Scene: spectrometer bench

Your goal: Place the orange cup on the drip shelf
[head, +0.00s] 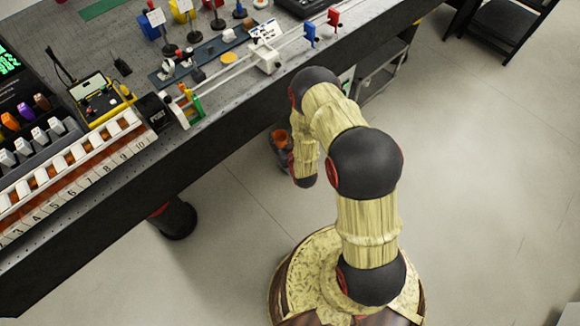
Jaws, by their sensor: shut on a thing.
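The orange cup (280,134) shows as a small orange patch at the end of my arm, beside the bench's front edge. My gripper (279,144) is dark, small in view and partly hidden by my own arm. It is shut on the cup and holds it off the bench, with floor visible behind. The fingers and the cup's lower part cannot be made out clearly. I cannot tell for certain which part is the drip shelf. A long white rack with a numbered front strip (66,187) stands at the left front of the bench.
The grey bench (225,105) has a dark front side. A yellow box (100,99), a black block (154,111) and a rail with a white carriage (266,58) stand on it. Coloured optical mounts stand at the back. The floor (480,170) at right is clear.

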